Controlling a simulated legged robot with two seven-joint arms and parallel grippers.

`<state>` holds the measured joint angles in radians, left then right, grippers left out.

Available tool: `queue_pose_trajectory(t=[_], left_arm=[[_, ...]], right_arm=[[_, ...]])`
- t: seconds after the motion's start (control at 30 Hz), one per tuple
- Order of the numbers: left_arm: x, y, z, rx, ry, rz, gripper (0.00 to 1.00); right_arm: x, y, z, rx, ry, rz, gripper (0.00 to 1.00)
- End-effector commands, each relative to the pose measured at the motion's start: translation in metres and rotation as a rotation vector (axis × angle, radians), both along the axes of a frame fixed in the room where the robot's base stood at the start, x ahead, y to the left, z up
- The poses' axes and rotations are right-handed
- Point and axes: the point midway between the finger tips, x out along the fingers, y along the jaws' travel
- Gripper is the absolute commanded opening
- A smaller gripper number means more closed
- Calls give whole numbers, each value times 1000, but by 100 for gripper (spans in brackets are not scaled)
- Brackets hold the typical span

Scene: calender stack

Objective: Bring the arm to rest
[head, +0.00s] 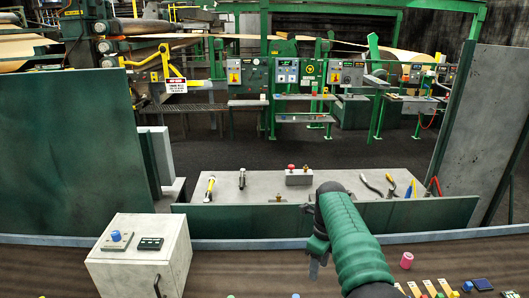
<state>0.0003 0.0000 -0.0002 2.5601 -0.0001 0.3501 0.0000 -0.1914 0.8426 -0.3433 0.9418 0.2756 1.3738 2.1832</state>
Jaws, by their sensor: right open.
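My right arm, in a ribbed green sleeve, rises from the bottom of the head view, right of centre. My right gripper (315,262) is at its far end, pointing down over the brown counter, open and seen mostly from behind. I see nothing held in it. My left gripper and left arm are not in view.
A grey control box (143,255) stands on the counter (235,262) at left. Beyond, a grey bench (265,185) holds tools and a red-button box (299,176).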

Motion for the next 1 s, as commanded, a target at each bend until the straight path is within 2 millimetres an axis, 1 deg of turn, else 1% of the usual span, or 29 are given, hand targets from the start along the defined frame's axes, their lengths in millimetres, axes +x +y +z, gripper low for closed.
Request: queue_pose_trajectory(t=[0.03, 0.07, 0.1, 0.17, 0.2, 0.27, 0.3, 0.37, 0.4, 0.5, 0.6, 0.67, 0.73, 1.0], left_arm=[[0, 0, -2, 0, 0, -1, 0], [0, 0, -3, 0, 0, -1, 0], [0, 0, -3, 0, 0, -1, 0], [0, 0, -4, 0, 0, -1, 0], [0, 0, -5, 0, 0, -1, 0], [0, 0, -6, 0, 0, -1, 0], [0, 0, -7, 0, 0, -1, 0], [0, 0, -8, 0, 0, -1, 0], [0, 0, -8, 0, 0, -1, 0], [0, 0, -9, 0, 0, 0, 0], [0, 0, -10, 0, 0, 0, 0], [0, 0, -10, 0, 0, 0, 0], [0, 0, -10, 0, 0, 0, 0], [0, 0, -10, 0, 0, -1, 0]], right_arm=[[-14, -12, -2, 10, -18, 133, 45], [-22, -18, -5, 8, -31, 237, 45], [-35, -23, -10, 5, -49, 380, 45], [-59, -28, -19, -9, -73, 602, 45], [-76, -30, -25, -23, -88, 757, 45], [-105, -32, -35, -51, -107, 995, 45], [-126, -31, -41, -73, -118, 1160, 45], [-159, -29, -52, -114, -129, 1411, 45], [-181, -27, -59, -143, -134, 1572, 45], [-230, -24, -75, -213, -132, 1921, 45], [-262, -23, -86, -265, -125, 2150, 45], [-272, -22, -90, -282, -120, 2224, 45], [-277, -22, -91, -289, -117, 2261, 45], [-277, -23, -92, -287, -117, 2264, 45]])
